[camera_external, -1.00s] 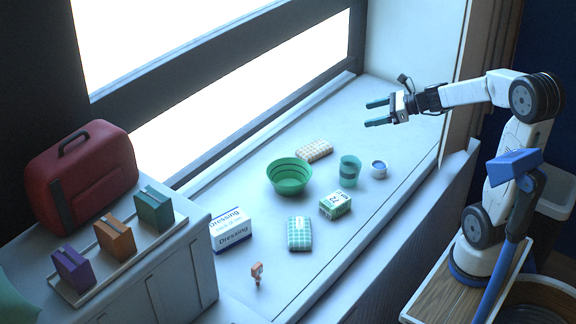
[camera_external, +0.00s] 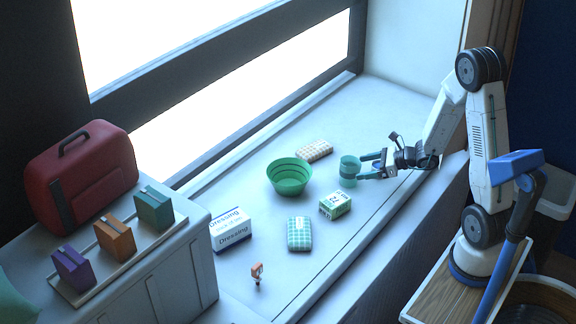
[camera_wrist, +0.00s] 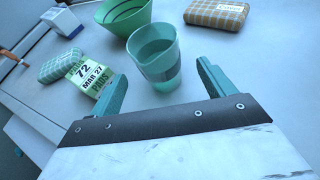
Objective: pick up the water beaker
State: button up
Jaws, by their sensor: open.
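The water beaker is a translucent teal cup (camera_external: 349,170) with a grey band, upright on the window ledge. In the wrist view the beaker (camera_wrist: 156,58) stands just ahead of my gripper, roughly between the lines of the two fingers. My gripper (camera_external: 368,167) is low over the ledge at the right of the beaker, its fingers pointing left at it. In the wrist view the teal fingers (camera_wrist: 160,88) are spread wide with nothing held. I cannot tell whether the fingertips reach past the beaker's near side.
A green bowl (camera_external: 289,177) stands left of the beaker. A green-and-white pads box (camera_external: 335,204) is close in front, near one finger in the wrist view. A checked tan pack (camera_external: 314,150) lies behind, a checked teal pack (camera_external: 299,234) in front. A dressing box (camera_external: 231,231) is farther left.

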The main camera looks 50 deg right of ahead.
aim_at(347, 172)
jog(key=x, duration=0.7)
jog(key=shift+s+f, duration=0.15)
jog(key=shift+f, duration=0.25)
jog(key=c, duration=1.1)
